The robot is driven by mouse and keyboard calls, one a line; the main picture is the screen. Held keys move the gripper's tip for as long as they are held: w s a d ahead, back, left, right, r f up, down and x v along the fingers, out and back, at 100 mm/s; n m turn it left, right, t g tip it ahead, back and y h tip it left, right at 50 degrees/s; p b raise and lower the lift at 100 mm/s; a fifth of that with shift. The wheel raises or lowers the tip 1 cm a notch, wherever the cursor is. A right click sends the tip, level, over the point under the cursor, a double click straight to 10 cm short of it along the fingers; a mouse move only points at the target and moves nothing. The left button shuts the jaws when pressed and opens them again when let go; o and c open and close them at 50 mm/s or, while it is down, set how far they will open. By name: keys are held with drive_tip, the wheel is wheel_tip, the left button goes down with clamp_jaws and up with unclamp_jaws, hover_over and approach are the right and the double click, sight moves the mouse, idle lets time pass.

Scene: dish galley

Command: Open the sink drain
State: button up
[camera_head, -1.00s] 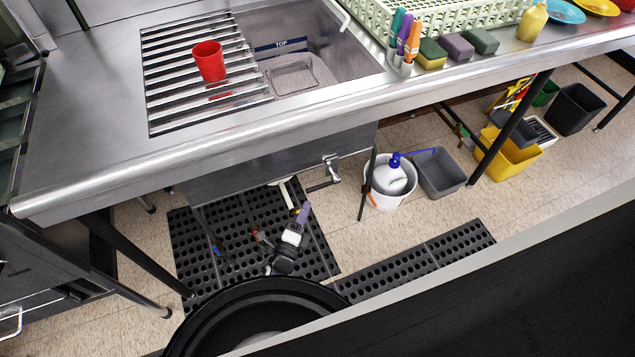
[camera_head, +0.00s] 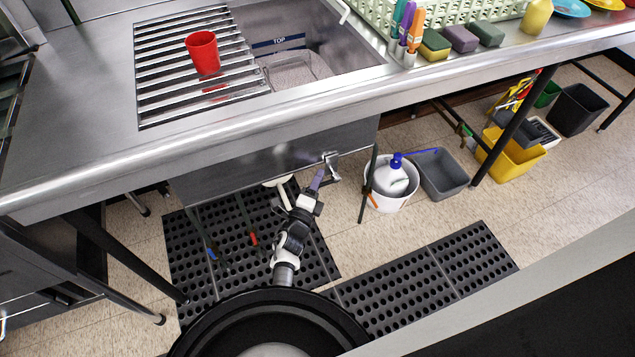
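The steel sink (camera_head: 310,45) is set in the counter, with its basin body (camera_head: 265,160) below the front rim. A metal lever-like fitting (camera_head: 331,163) shows under the basin's front right corner; I take it to be the drain handle. A pale pipe piece (camera_head: 280,182) shows under the basin. My gripper (camera_head: 319,177), with purple fingers, is just below and left of the fitting, close to it. I cannot tell whether they touch. The fingers are too small and edge-on to show if they are open. The drain opening itself is hidden.
A red cup (camera_head: 203,52) stands on the slatted rack (camera_head: 170,75) by the sink. A white bucket (camera_head: 390,197) with a bottle and a grey bin (camera_head: 441,170) stand right of the fitting, beyond a dark leg. Black perforated mats (camera_head: 200,235) cover the floor below.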

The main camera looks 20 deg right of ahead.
drive_tip(key=shift+c, duration=0.2)
clamp_jaws()
